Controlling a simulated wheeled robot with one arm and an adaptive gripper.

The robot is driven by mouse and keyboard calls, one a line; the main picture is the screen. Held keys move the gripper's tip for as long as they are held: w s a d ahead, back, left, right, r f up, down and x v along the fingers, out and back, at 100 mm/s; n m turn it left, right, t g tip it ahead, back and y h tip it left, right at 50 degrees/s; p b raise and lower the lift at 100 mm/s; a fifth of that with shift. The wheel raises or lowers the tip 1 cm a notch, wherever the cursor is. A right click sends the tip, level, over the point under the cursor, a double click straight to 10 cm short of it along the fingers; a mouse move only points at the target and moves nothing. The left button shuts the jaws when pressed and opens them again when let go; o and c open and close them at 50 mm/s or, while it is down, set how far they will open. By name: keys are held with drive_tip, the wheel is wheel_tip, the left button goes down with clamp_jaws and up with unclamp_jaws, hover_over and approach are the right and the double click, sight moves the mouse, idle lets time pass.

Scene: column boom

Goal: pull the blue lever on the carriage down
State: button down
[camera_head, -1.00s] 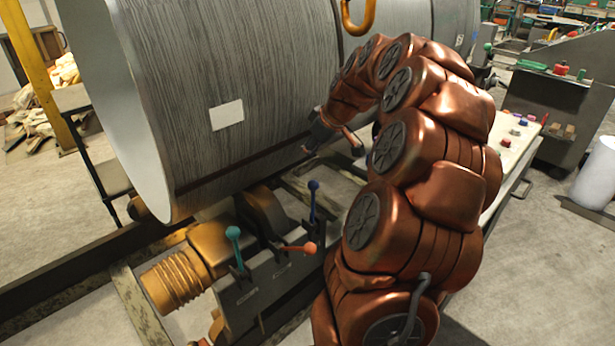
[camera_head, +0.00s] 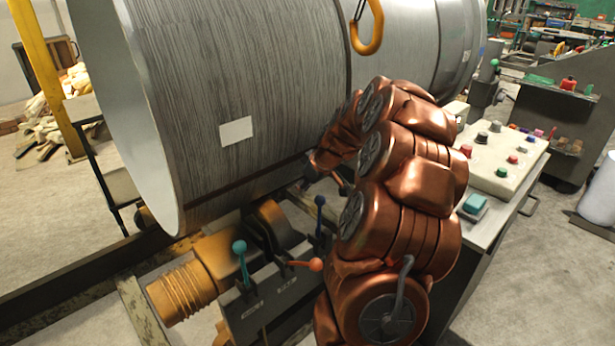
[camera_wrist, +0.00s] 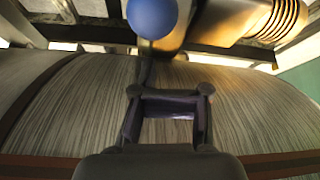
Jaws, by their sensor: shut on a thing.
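The blue lever (camera_head: 320,201) stands upright on the carriage (camera_head: 268,292), its round knob on top. In the wrist view the blue knob (camera_wrist: 153,18) is large at the top edge, beyond my fingertips and apart from them. My gripper (camera_head: 325,180) is just above the knob in the head view, partly hidden by my arm. In the wrist view my gripper (camera_wrist: 169,92) has its fingers shut with a dark bar-like shape between them. What they hold cannot be made out.
The large drum (camera_head: 240,90) fills the space behind. A yellow hook (camera_head: 367,35) hangs above. A button panel (camera_head: 495,160) stands at right.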

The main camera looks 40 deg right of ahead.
drive_tip(key=shift+s+d+f, duration=0.1)
drive_tip(key=shift+s+d, duration=0.1)
drive_tip(key=shift+s, duration=0.65)
drive_tip(key=shift+s+d+f, duration=0.1)
drive_tip(key=shift+s+d, duration=0.05)
drive_tip(key=shift+s, duration=0.7)
